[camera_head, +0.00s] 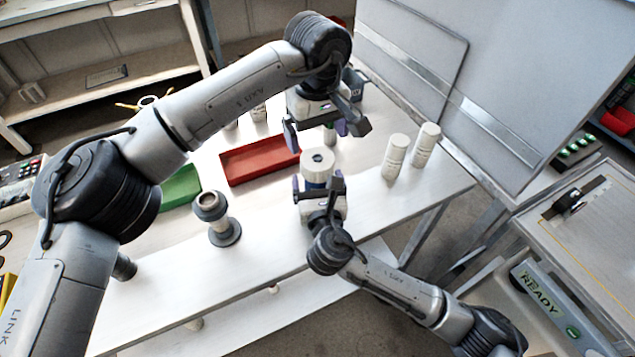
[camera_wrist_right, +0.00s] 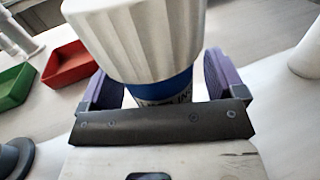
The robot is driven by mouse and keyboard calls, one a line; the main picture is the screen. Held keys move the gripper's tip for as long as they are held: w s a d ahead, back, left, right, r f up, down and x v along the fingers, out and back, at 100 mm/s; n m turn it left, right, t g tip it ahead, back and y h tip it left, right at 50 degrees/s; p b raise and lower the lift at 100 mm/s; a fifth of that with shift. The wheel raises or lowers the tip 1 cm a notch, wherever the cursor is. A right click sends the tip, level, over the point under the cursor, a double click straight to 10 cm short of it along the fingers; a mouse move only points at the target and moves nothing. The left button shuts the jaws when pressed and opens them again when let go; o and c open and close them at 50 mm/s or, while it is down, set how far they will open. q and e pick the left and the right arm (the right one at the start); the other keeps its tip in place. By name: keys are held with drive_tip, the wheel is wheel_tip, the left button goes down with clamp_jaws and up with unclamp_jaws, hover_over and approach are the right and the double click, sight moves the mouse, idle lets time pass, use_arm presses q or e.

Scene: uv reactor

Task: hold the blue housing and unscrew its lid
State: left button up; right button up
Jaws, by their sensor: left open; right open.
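The housing's white ribbed lid (camera_head: 318,165) stands upright near the table's front edge, and the lid also fills the top of the right wrist view (camera_wrist_right: 135,40). Below it a strip of the blue housing (camera_wrist_right: 165,91) shows; its lower part is hidden by my gripper. My right gripper (camera_head: 318,187) is open around the housing, with a purple-padded finger on each side and visible gaps beside the blue body. My left gripper (camera_head: 326,128) is open and empty, pointing down above and just behind the lid.
A red tray (camera_head: 258,160) and a green tray (camera_head: 181,188) lie behind and left of the housing. A grey flanged fitting (camera_head: 223,232) stands to the left. Two white canisters (camera_head: 396,157) (camera_head: 426,145) stand to the right. A tall grey panel (camera_head: 530,80) rises behind the table's right end.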

sight(318, 158)
drive_tip(key=shift+c, duration=0.3)
drive_tip(key=c, duration=1.4)
use_arm(q)
drive_tip(key=shift+f, duration=0.15)
use_arm(e)
drive_tip(key=shift+c, duration=0.5)
use_arm(q)
drive_tip(key=shift+d, duration=0.15)
use_arm(e)
clamp_jaws()
use_arm(q)
drive_tip(key=m, duration=0.8)
drive_tip(key=shift+m, duration=0.4)
drive_tip(key=shift+f, duration=3.85)
